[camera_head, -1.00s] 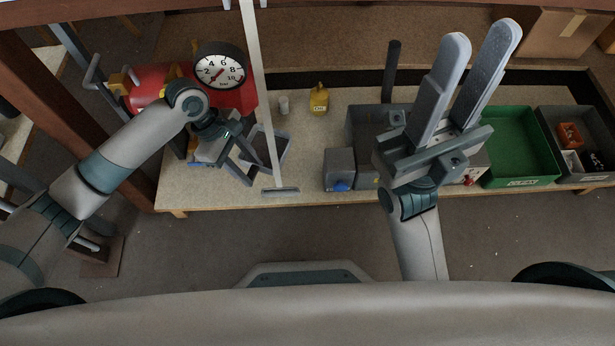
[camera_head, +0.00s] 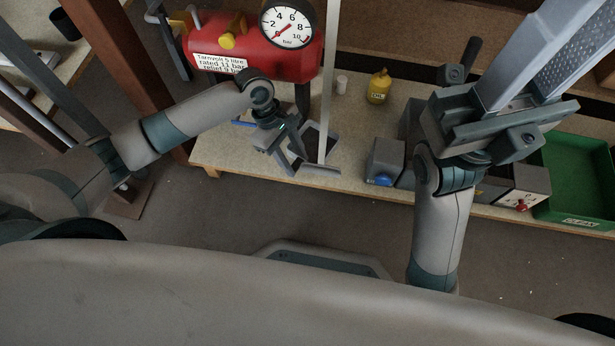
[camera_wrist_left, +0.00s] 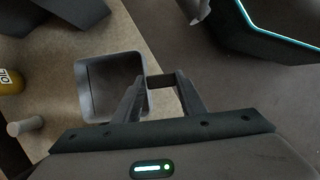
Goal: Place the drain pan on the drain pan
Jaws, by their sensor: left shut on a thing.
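A square grey pan with a dark inside, which I take as the drain pan (camera_head: 313,140), is at the bench's left part beside a pale upright pole. It shows in the left wrist view (camera_wrist_left: 112,85), left of the fingers and touching or overlapping the left one. My left gripper (camera_head: 292,158) points down at the pan; in its wrist view (camera_wrist_left: 158,82) a dark bar lies between the fingers, apparently part of the pan. I cannot tell whether the pan touches the bench. No second drain pan is clearly distinguishable. My right gripper (camera_head: 535,50) is raised, open and empty, its tips cut off.
The pale pole (camera_head: 328,80) with a flat foot stands close to the pan. Behind is a red tank (camera_head: 255,50) with a gauge (camera_head: 287,25). A yellow oil bottle (camera_head: 378,88), a small white cylinder (camera_head: 341,85), grey boxes (camera_head: 385,160) and a green crate (camera_head: 575,175) stand further right.

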